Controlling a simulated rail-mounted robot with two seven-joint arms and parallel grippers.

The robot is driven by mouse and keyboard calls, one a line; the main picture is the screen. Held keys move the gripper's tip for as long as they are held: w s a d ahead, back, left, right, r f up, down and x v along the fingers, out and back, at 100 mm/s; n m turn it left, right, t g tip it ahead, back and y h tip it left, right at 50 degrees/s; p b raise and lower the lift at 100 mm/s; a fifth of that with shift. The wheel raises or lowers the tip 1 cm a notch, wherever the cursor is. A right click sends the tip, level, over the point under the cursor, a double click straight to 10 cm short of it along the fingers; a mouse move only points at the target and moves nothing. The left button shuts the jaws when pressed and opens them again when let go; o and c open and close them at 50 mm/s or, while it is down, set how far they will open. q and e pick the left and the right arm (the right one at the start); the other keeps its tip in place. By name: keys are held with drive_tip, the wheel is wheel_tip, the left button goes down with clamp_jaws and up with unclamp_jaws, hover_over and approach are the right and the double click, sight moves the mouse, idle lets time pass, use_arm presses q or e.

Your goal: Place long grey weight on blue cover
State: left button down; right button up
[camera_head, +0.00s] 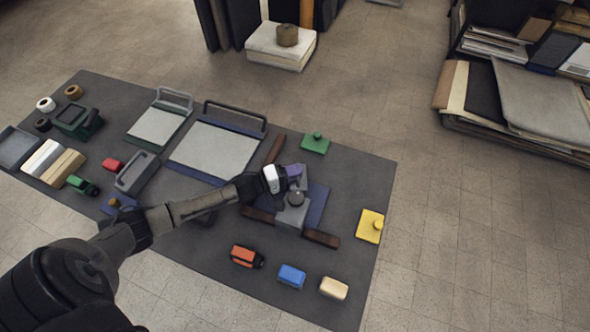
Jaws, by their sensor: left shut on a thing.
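The blue cover (318,204) lies flat on the dark mat, right of the middle, partly hidden by a grey block with a round knob (294,214). My left gripper (294,176) is over the cover's upper edge, shut on a grey piece that appears to be the long grey weight (303,184). My gripper and the knob hide much of the weight. It is at or just above the cover; I cannot tell whether it touches. My right gripper is not in view.
Brown bars (322,238) lie around the cover, with another brown bar (274,150) above it. A green block (315,143) and a yellow block (370,226) stand nearby. Orange (244,256), blue (292,275) and cream (334,288) blocks lie below. The mat's right corner is clear.

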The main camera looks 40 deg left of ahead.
use_arm(q)
drive_tip(key=shift+r, duration=0.15)
drive_tip(key=c, duration=1.6)
unclamp_jaws()
drive_tip(key=shift+f, duration=0.25)
drive_tip(key=o, duration=0.5)
drive_tip(key=shift+r, duration=0.25)
drive_tip(key=shift+s+a+p, duration=0.35)
drive_tip(key=shift+s+p, duration=0.1)
drive_tip(key=shift+s, duration=0.1)
drive_tip(key=shift+p+v, duration=0.6)
drive_tip(key=shift+v, duration=0.8)
drive_tip(key=shift+f, duration=0.1)
